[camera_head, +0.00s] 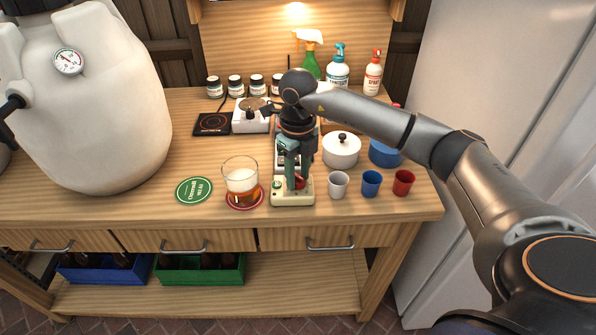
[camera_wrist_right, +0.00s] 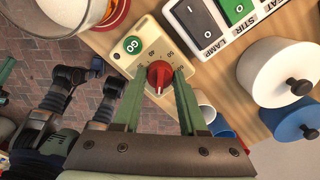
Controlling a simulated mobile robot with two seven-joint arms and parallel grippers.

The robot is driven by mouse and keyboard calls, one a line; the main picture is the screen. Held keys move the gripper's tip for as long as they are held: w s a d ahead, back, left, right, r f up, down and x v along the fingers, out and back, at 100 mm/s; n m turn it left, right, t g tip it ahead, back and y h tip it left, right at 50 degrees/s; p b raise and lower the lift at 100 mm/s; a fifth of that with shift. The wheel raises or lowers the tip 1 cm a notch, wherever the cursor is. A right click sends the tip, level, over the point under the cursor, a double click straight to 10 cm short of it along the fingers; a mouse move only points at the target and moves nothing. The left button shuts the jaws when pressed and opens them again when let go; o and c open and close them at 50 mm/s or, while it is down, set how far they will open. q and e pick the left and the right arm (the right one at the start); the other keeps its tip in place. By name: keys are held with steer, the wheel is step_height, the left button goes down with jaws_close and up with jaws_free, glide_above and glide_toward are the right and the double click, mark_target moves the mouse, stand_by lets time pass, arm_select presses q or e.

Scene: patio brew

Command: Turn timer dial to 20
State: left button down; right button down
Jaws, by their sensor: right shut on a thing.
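The timer is a cream box (camera_head: 292,195) near the front of the counter, and it shows from above in the right wrist view (camera_wrist_right: 150,28). Its red dial (camera_wrist_right: 159,74) has numbers around it, with 40 and 50 readable on the far side; the fingers and dial hide others. I cannot read the dial's setting for sure. My left gripper is not in the head view.
A glass of beer (camera_head: 241,182) stands on a red coaster just left of the timer. Grey (camera_head: 339,185), blue (camera_head: 371,183) and red (camera_head: 403,182) cups stand to its right. A switch box (camera_wrist_right: 212,18) and a white pot (camera_head: 341,150) are behind. The counter's front edge is close.

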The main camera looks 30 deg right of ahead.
steer(key=m+p, duration=0.1)
steer(key=m, duration=0.4)
steer(key=shift+r+m, duration=0.1)
steer(key=shift+m, duration=0.2)
steer(key=m+p, duration=0.1)
steer(key=m, duration=0.3)
steer(key=shift+m, duration=0.3)
